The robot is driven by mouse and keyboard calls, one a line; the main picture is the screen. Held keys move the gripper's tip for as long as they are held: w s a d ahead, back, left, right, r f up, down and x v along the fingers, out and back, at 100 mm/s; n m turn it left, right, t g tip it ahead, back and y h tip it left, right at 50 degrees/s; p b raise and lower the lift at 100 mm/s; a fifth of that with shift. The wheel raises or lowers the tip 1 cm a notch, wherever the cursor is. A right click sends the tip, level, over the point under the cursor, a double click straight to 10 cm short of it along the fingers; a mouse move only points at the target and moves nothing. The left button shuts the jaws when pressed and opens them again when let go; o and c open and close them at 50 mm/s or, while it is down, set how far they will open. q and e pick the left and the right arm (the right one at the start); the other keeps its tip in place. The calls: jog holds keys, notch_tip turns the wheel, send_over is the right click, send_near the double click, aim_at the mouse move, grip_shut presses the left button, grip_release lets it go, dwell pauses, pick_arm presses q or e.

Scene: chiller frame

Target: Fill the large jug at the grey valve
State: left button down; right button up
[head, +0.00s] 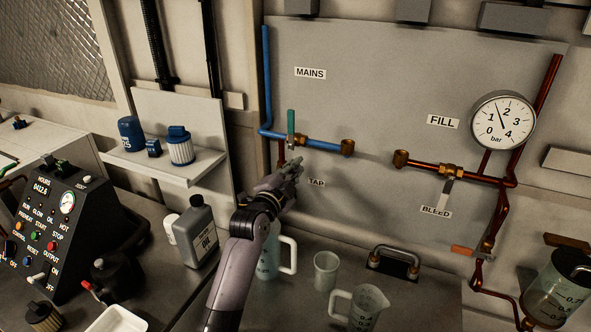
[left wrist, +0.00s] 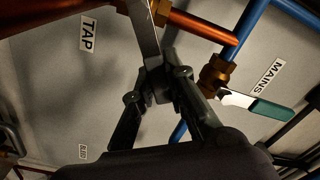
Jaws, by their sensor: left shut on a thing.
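My left gripper (head: 292,172) reaches up to the pipework above the TAP label. In the left wrist view its fingers (left wrist: 165,88) are shut on the flat grey lever (left wrist: 147,38) of the grey valve, which hangs from a brass body. A tall translucent jug (head: 288,255) with a handle, which looks like the large jug, stands on the bench below the tap, partly hidden behind my left forearm. Its lower part looks bluish, but I cannot tell its fill level. A smaller jug (head: 368,303) stands to the right. My right gripper is not in view.
A clear beaker (head: 326,268) stands between the jugs. A grey bottle (head: 198,235) is left of my arm. The green-handled MAINS valve (head: 291,124) is close above my gripper. The BLEED lever (head: 447,192) and gauge (head: 503,120) are to the right.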

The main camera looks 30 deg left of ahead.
pick_arm(q)
jog(key=shift+a+r+n, duration=0.1)
jog(key=shift+n, duration=0.3)
jog(key=c, duration=1.6)
grip_release()
jog(key=s, duration=1.2)
jog(key=shift+d, duration=0.35)
